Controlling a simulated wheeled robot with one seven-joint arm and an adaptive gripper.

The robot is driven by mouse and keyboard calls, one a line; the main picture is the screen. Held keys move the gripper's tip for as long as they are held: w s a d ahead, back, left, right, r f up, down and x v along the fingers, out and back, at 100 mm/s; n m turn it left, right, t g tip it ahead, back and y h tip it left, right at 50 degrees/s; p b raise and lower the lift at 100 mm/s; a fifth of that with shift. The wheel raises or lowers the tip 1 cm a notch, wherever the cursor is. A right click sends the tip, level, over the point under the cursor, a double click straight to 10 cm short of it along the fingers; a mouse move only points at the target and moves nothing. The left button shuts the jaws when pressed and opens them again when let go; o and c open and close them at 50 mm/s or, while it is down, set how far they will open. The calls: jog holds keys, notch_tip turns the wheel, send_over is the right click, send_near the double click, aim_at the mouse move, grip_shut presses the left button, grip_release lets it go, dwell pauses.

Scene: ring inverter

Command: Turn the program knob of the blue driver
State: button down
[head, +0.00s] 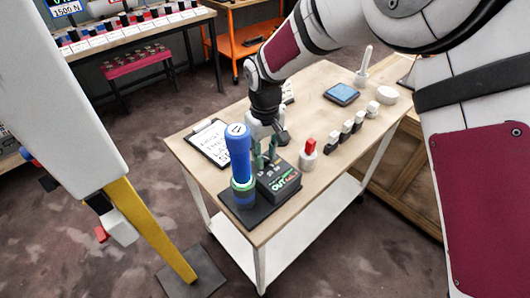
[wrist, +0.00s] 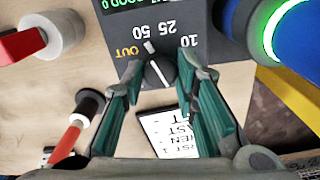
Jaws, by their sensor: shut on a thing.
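The blue driver (head: 239,155) is a tall blue cylinder with a green band, standing on a dark base on the table. Beside it is its black control box (head: 279,182). In the wrist view the box face (wrist: 175,14) carries 10, 25, 50 and OUT, upside down. In the head view my gripper (head: 266,152) hides the knob.
A white post with a red top (head: 309,153) stands right of the box. Several small black-and-white posts (head: 347,131) line the table behind it. A clipboard (head: 209,142) lies at the left, and a blue pad (head: 342,93) at the back. The table's front right is bare.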

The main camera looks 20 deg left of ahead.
aim_at(265, 157)
jog(key=c, duration=1.3)
grip_release()
jog(key=shift+r, duration=0.1)
notch_tip(265, 157, up, 12)
jog(key=shift+f, duration=0.1)
